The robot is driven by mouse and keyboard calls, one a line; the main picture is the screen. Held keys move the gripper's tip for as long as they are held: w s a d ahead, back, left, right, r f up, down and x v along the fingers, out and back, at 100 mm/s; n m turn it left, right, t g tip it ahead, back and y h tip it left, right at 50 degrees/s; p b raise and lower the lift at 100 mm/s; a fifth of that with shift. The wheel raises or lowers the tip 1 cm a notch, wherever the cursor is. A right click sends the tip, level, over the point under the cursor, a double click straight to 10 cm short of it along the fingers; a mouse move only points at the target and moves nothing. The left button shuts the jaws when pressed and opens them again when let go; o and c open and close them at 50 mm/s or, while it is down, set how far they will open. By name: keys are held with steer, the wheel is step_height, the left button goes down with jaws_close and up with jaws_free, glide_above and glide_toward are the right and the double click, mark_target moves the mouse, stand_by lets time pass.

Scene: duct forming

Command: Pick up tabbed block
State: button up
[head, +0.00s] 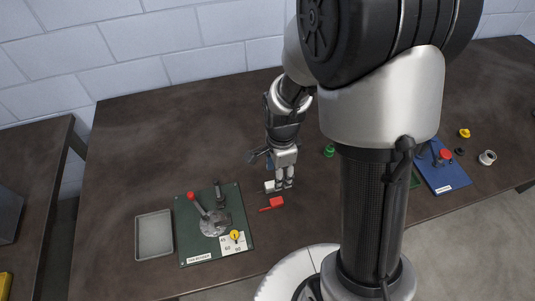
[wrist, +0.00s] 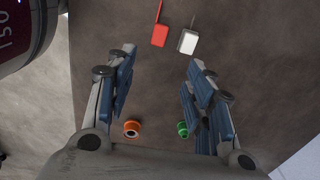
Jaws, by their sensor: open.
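A red block (head: 277,202) with a thin strip sticking out of one side lies on the brown table. It also shows in the wrist view (wrist: 159,36). A white block (head: 269,187) lies close behind it, and in the wrist view the white block (wrist: 188,42) has a thin piece at its far end. Both blocks have a projection, so I cannot tell which is the tabbed block. My gripper (head: 284,184) points down beside the white block and partly covers it in the head view. In the wrist view my gripper (wrist: 160,68) is open and empty, with both blocks beyond its fingertips.
A green board (head: 246,211) with a red-handled clamp and yellow knob stands front left, beside a grey tray (head: 154,236). A green ring (head: 329,151) is behind right; an orange ring (wrist: 132,128) shows too. A blue board (head: 446,177) is at right.

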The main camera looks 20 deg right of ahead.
mark_target(277, 201)
step_height(277, 201, down, 18)
steer(key=b, duration=0.4)
steer(key=shift+b, duration=0.3)
steer(key=shift+c, duration=0.2)
steer(key=c, duration=1.1)
steer(key=shift+r, duration=0.15)
